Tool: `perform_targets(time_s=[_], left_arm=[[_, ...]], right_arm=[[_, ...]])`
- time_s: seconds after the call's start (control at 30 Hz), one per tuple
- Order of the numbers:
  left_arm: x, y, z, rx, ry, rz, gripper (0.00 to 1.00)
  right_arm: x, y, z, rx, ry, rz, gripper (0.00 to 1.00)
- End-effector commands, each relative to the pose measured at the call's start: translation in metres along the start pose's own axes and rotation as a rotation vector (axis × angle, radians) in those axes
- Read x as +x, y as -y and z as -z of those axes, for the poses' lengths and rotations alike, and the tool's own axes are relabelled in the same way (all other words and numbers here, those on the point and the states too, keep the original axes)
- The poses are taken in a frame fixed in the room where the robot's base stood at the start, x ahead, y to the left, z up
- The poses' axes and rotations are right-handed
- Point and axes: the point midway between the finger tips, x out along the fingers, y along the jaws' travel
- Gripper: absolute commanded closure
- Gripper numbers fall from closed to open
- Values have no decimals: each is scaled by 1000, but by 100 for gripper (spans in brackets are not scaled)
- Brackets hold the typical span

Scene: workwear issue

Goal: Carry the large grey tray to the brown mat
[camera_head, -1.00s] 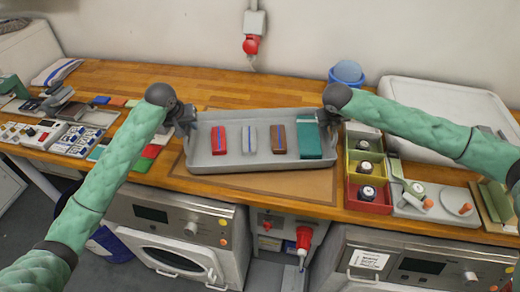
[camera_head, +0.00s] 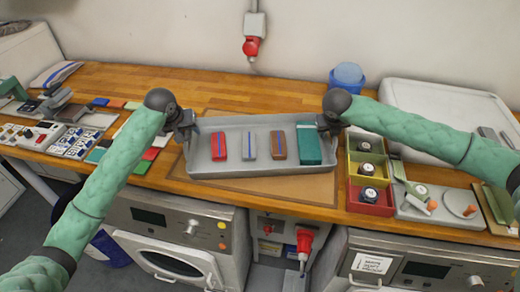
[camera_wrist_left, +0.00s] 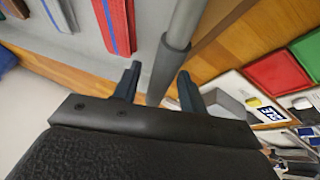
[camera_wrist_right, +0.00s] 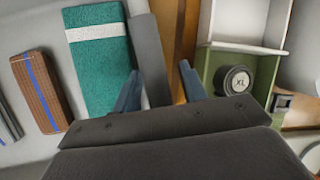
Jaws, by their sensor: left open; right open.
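The large grey tray (camera_head: 262,169) lies over the brown mat (camera_head: 312,190), whose bare part shows in front of it; it looks set down, but its underside is hidden. It holds a red item (camera_head: 219,147), a grey item (camera_head: 250,143), a brown item (camera_head: 278,145) and a teal item (camera_head: 309,146). My left gripper (camera_head: 187,132) is open at the tray's left end, with the rim between its fingers (camera_wrist_left: 156,88) in the left wrist view. My right gripper (camera_head: 326,124) is open at the right end, its fingers (camera_wrist_right: 160,85) either side of the rim.
Coloured cards and small devices (camera_head: 75,143) lie at the left. The wooden counter behind the tray (camera_head: 215,85) is clear.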

Motion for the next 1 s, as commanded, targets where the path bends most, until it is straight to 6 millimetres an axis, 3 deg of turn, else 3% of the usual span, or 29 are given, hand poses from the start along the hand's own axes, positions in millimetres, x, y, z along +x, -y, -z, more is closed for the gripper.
perform_targets(time_s=[0.6,0.87,1.0], left_arm=[[-100,0,1,0,-2,1,58],[-116,0,0,0,0,1,58],[-117,0,0,0,0,1,58]], right_arm=[[0,0,0,0,0,-1,58],[-2,0,0,0,1,-1,58],[-15,0,0,0,1,-2,58]])
